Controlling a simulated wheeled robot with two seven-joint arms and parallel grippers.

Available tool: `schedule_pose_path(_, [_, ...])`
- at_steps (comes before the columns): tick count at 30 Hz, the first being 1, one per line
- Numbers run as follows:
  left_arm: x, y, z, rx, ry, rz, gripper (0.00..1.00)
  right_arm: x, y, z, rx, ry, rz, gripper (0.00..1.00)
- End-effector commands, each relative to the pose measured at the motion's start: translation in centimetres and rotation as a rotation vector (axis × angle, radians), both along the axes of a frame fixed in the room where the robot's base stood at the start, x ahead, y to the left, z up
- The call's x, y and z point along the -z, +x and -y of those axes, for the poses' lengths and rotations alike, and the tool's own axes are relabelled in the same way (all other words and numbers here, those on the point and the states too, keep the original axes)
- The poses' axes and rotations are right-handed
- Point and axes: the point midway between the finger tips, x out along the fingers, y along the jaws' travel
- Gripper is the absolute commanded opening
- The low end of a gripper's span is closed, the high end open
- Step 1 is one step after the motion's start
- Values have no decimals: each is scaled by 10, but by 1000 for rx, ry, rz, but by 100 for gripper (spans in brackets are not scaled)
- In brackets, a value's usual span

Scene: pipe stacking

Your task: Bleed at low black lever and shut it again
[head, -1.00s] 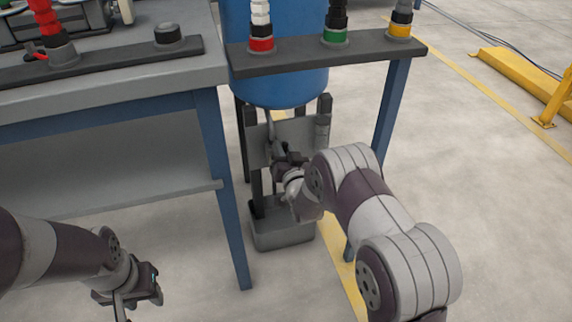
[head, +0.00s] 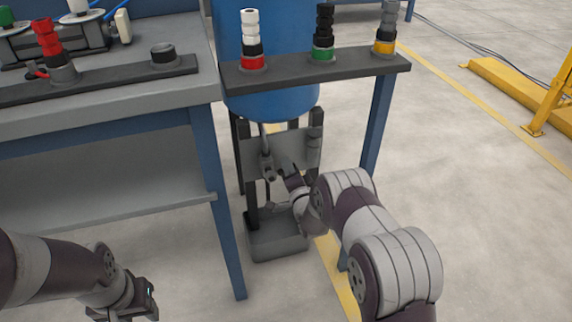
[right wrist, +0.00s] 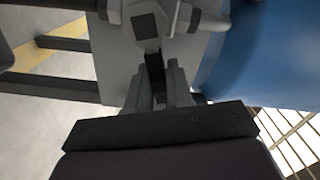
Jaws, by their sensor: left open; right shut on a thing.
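The black lever (right wrist: 155,70) shows in the right wrist view below a grey valve body with a dark square end (right wrist: 145,27). The two grey fingers of my right gripper (right wrist: 158,88) are shut on it, one on each side. In the head view my right gripper (head: 288,178) is low under the blue tank (head: 268,60), just right of the thin grey drain pipe (head: 266,142). The lever is mostly hidden there by the gripper and wrist. My left gripper (head: 128,303) is open and empty at the lower left, away from the valve.
A grey bin (head: 278,243) stands on the floor under the drain. A dark rack bar (head: 315,68) with several colour-banded fittings crosses in front of the tank, above my right arm. A blue-legged workbench (head: 110,110) stands left.

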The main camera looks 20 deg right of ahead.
Motion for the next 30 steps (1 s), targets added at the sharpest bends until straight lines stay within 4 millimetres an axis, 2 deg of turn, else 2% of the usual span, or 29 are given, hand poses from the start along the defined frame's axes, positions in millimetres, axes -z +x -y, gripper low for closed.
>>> schedule_pose_path(13, [-2, 0, 0, 0, 0, 0, 43, 18, -1, 2, -1, 278, -17, 0])
schedule_pose_path(30, [-2, 0, 0, 0, 0, 0, 43, 22, -1, 2, -1, 351, -20, 0])
